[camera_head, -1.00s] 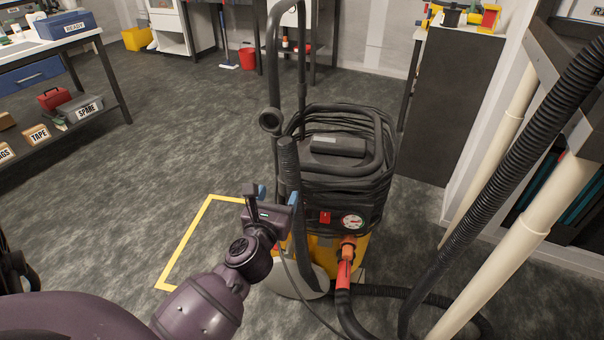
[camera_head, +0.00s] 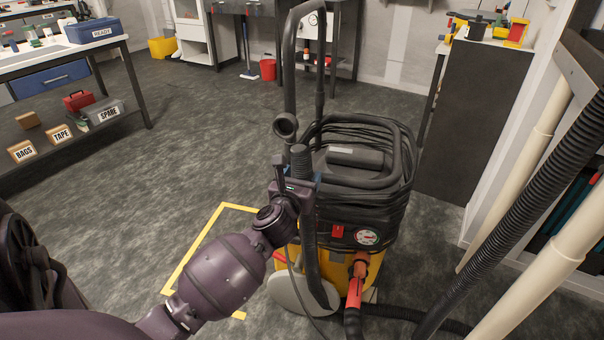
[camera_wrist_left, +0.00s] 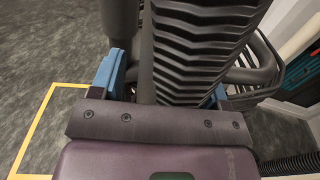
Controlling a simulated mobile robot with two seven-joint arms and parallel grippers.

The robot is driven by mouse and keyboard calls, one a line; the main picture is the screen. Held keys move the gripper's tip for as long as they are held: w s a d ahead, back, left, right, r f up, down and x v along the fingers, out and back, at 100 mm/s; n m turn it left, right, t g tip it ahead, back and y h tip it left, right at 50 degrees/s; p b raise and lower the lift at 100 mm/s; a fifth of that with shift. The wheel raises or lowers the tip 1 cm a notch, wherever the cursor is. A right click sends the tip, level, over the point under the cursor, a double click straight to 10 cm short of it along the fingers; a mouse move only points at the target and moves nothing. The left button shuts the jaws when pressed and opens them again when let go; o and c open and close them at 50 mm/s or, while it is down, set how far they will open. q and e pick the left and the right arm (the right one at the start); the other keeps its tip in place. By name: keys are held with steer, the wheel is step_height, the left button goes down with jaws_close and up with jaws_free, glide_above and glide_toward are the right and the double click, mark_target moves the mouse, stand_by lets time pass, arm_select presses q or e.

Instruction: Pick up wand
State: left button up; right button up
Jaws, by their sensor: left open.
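The wand (camera_head: 302,158) is a dark tube with a ribbed grip at its top, standing nearly upright at the front left of the vacuum (camera_head: 350,215). Its ribbed grip (camera_wrist_left: 200,45) fills the upper middle of the left wrist view. My left gripper (camera_head: 297,180) is at the grip, with its blue fingertips (camera_wrist_left: 165,88) on either side of it. The jaws are open; whether either finger touches the grip I cannot tell. My right gripper is not in view.
A tall black handle (camera_head: 289,70) rises behind the wand. An orange-ended hose (camera_head: 354,290) leaves the vacuum's front. Pale pipes (camera_head: 535,265) and a ribbed black hose (camera_head: 500,220) stand at right. Yellow tape (camera_head: 192,245) marks the floor at left, where there is free room.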

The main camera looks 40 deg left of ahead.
arm_select(q)
steer(key=shift+w+a, duration=0.1)
steer(key=shift+w, duration=0.05)
steer(key=shift+r, duration=0.1)
steer(key=c, duration=1.2)
